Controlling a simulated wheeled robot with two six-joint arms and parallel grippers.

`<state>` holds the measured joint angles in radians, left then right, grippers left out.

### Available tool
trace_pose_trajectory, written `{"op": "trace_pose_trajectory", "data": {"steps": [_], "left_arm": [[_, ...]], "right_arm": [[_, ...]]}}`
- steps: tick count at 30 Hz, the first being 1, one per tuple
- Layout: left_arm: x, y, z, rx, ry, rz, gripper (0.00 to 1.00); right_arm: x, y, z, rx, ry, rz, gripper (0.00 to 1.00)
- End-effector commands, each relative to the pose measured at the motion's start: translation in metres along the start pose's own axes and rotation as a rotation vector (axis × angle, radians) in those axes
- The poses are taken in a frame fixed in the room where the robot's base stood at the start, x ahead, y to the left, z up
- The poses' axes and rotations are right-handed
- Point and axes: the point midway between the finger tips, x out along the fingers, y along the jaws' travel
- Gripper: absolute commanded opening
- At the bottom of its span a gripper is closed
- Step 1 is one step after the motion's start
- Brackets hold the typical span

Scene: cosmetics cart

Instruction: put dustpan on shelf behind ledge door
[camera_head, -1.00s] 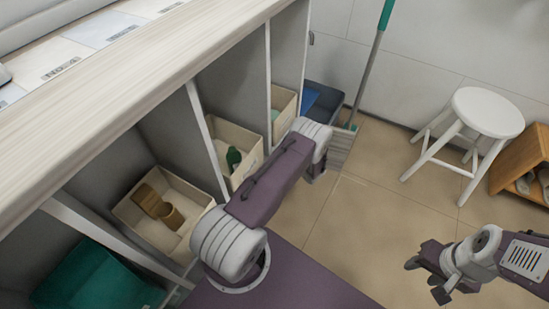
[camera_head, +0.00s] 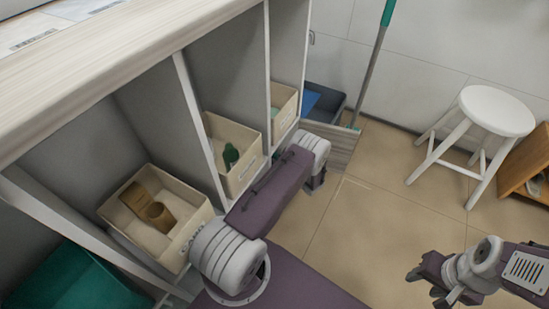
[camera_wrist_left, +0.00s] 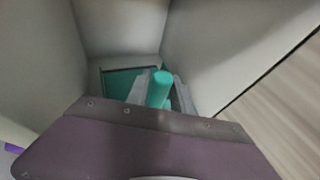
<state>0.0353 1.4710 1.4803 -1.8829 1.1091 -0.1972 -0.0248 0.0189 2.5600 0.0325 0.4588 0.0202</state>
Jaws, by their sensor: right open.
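A teal cylindrical handle (camera_wrist_left: 159,90), apparently the dustpan's, stands between the grey fingers of my left gripper (camera_wrist_left: 160,94) in the left wrist view. The fingers appear closed on it. A flat teal surface (camera_wrist_left: 117,82) lies behind it; I cannot tell whether it belongs to the dustpan. Grey walls surround them. In the head view my left arm crosses the middle and hides its gripper. A wooden panel (camera_head: 335,150), perhaps the ledge door, stands beyond its elbow. My right gripper (camera_head: 426,287) is open and empty above the floor at lower right.
The shelf unit (camera_head: 185,95) holds cream bins (camera_head: 185,253) with bottles and containers. A teal object (camera_head: 75,283) lies in the lower left compartment. A blue-grey bin (camera_head: 345,101) and a pole (camera_head: 369,75) stand at the back. A white stool (camera_head: 497,110) stands right. Floor between is clear.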

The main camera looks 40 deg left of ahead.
Motion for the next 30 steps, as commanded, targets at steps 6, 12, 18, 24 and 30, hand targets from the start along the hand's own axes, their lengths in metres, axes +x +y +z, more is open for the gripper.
{"op": "trace_pose_trajectory", "data": {"steps": [6,12,18,24,30], "left_arm": [[0.0,0.0,0.001,0.0,0.0,0.0,0.45],[-0.003,0.0,0.007,0.0,0.0,0.0,0.45],[-0.043,-0.001,0.01,0.004,0.001,-0.005,0.45],[-0.091,-0.002,0.009,0.003,0.001,-0.005,0.45],[-0.118,0.0,0.005,0.001,0.0,-0.001,0.45]], "right_arm": [[0.0,0.0,0.0,0.0,0.0,0.0,0.45],[-0.006,0.0,-0.001,0.0,0.0,0.0,0.45],[-0.032,-0.001,-0.003,0.0,0.0,0.0,0.45],[-0.055,-0.001,-0.006,0.0,0.0,0.0,0.45],[-0.065,-0.001,-0.007,0.0,0.0,0.0,0.45]]}}
